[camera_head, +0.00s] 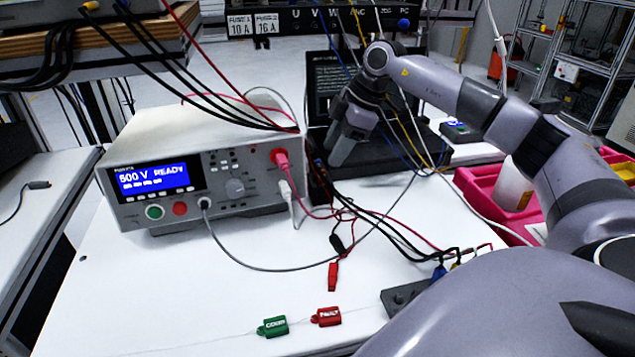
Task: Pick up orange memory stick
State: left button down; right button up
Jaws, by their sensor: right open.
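I cannot make out an orange memory stick in the head view; it may be hidden behind my arm or gripper. My right gripper (338,158) points down beside the right rear of the white tester, in front of the dark laptop (325,75). Its jaws are open and I see nothing held between them. My left gripper is out of view.
The white tester (200,170) reads "500 V READY". Cables run across the white table (180,290). A green tag (273,327) and a red tag (327,317) lie at the front. A pink-red bin (482,190) stands at the right.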

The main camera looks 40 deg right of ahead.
aim_at(321, 171)
jog(key=x, duration=0.5)
jog(key=shift+a+f, duration=0.15)
jog(key=shift+a, duration=0.05)
jog(key=shift+c, duration=0.2)
grip_shut()
